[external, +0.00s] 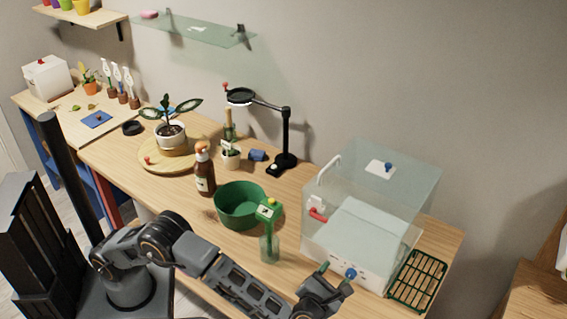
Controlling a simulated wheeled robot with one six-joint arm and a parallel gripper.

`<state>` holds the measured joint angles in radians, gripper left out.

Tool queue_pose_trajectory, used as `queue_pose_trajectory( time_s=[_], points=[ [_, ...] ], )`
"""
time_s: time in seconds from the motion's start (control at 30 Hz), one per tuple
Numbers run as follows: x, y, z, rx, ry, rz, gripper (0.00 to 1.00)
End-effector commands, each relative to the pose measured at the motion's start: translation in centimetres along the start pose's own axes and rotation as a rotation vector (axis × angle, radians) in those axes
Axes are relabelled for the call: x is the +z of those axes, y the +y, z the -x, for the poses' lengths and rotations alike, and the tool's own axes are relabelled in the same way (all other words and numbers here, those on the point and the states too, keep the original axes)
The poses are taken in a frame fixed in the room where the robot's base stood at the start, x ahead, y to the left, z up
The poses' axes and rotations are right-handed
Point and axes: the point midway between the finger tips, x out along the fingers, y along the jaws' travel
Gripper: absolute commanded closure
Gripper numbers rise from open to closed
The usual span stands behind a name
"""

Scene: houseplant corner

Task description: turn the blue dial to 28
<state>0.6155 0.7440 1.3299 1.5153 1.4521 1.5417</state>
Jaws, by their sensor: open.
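I cannot tell whether a finger touches the dial.
A green-topped spray bottle (269,232) and a green bowl (240,206) stand left of the box. A green wire rack (417,280) lies right of it. A black magnifier lamp (286,140) stands behind. A brown bottle (204,172) is further left.

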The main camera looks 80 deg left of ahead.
Motion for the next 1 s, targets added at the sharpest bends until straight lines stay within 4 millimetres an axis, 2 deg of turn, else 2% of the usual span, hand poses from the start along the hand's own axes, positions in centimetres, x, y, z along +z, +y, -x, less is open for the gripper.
queue_pose_trajectory(
  time_s=[0.2,0.4,0.47,0.6,0.77,0.87,1.0],
  points=[
    [-4.2,1.2,0.2,-0.179,0.003,0.455,0.44],
    [-9.0,0.7,0.6,-0.288,0.112,0.803,0.44],
    [-9.8,0.4,0.8,-0.304,0.147,0.892,0.44],
    [-10.3,-0.2,1.0,-0.324,0.206,1.073,0.44],
    [-10.3,-0.5,0.9,-0.322,0.236,1.183,0.44],
    [-10.3,-0.7,0.2,-0.318,0.239,1.205,0.44],
    [-10.3,-1.4,-1.8,-0.315,0.24,1.207,0.44]
  ],
)
